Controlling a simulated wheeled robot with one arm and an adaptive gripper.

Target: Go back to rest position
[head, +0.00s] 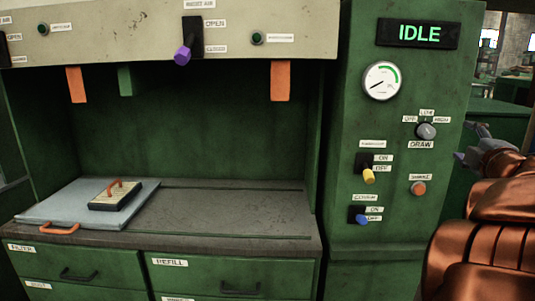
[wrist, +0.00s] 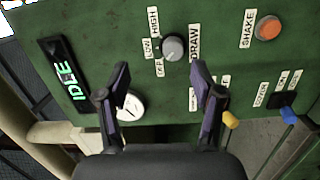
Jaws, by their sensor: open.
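My gripper (head: 478,140) is at the right of the head view, beside the right edge of the green control panel (head: 350,130). In the wrist view my gripper (wrist: 162,85) is open and empty, its two dark fingers spread apart. The grey DRAW knob (wrist: 174,48) shows between and beyond the fingertips, apart from them. The same DRAW knob (head: 426,131) is on the panel in the head view. My copper-coloured arm fills the lower right of the head view.
The panel carries an IDLE display (head: 418,33), a gauge (head: 382,81), an orange SHAKE button (head: 418,188), a yellow switch (head: 369,176) and a blue switch (head: 361,218). Left is a cabinet with a grey-blue tray (head: 60,205) bearing a brush-like block (head: 116,194). Its worktop's right part is clear.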

